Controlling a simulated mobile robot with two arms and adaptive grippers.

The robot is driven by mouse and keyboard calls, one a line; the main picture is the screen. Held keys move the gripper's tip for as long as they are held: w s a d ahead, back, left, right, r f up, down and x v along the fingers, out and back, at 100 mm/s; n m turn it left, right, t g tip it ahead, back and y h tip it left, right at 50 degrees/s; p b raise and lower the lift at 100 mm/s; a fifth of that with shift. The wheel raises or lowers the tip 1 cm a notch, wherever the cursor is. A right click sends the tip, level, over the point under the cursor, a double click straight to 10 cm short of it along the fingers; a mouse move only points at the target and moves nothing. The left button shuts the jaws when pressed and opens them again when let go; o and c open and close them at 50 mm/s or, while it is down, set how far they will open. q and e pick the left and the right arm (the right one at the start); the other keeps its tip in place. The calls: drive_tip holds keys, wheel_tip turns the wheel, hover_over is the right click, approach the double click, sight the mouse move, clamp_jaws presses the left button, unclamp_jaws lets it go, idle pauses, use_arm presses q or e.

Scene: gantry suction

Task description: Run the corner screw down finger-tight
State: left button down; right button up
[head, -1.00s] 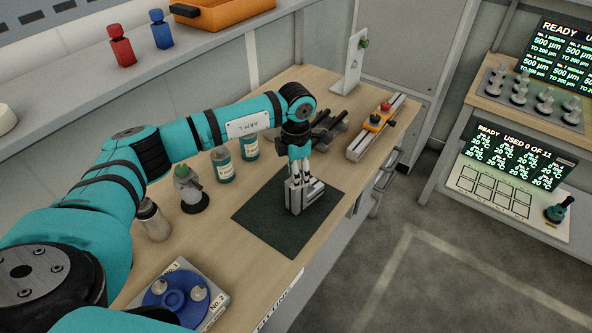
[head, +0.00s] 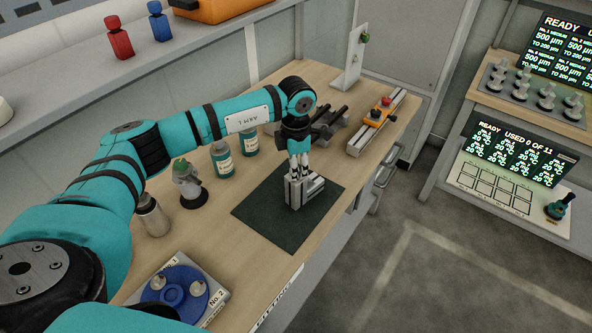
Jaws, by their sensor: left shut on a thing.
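A grey metal block-like fixture (head: 316,189) stands on the dark mat (head: 256,219) on the wooden bench. My left gripper (head: 299,177) points down at the left part of the fixture's top, its fingers close together and touching or nearly touching it. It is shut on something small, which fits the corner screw. The screw itself is hidden by the fingers, so I cannot see its head or how far it sits in. My right gripper is not in view.
Bottles (head: 222,158), a green-topped grey fitting (head: 188,184) and a blue round holder (head: 173,296) stand left of the mat. A rail with an orange slider (head: 376,117) lies behind right. The mat's front part is clear.

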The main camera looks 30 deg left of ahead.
use_arm(q)
drive_tip(key=shift+f, duration=0.1)
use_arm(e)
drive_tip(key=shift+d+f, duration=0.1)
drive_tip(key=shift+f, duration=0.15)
use_arm(q)
drive_tip(key=c, duration=1.3)
unclamp_jaws()
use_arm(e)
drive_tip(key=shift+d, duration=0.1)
use_arm(q)
wheel_tip(320, 180, up, 12)
drive_tip(key=shift+r, duration=0.1)
